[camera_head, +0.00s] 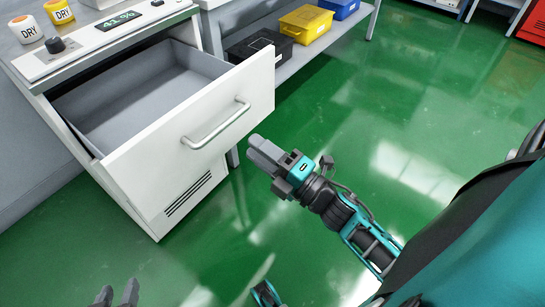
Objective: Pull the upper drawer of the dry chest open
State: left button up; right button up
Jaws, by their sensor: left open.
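The white dry chest (150,222) stands at the left, with a vent in its lower front. Its upper drawer (125,170) is pulled well out, and the grey inside looks empty. The metal bar handle (217,126) on the drawer front is free, with no gripper on it. My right gripper (264,153) is right of the handle, apart from the drawer front, with its grey fingers together and nothing seen between them. My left gripper (117,294) shows only its fingertips at the bottom edge, apart and empty, below the chest.
On the chest top are two DRY-labelled containers (27,30) (60,11), a black knob (55,45) and a display reading 41%. Black (258,46), yellow (306,24) and blue (340,8) bins stand on a shelf behind.

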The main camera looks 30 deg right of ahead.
jog(key=shift+v, duration=1.65)
pick_arm(q)
jog(key=shift+s, duration=0.1)
pick_arm(e)
jog(key=s+a+f+m+g+h, duration=0.25)
jog(key=f+m+g, duration=0.2)
jog(key=m, duration=0.45)
jog(key=s+a+f+m+g+h, duration=0.1)
jog(key=a+f+m+g+h, duration=0.25)
jog(key=m, duration=0.55)
pick_arm(q)
jog(key=s+a+r+y+p, duration=0.1)
jog(key=a+r+p, duration=0.2)
jog(key=r+p, duration=0.8)
jog(key=p, duration=0.5)
jog(key=shift+s+r, duration=0.25)
pick_arm(e)
notch_tip(320, 180, up, 9)
jog(key=s+d+m+y, duration=0.1)
jog(key=s+d, duration=0.1)
jog(key=shift+r, duration=0.15)
pick_arm(q)
jog(key=shift+a+f, duration=0.1)
pick_arm(e)
jog(key=shift+s, duration=0.1)
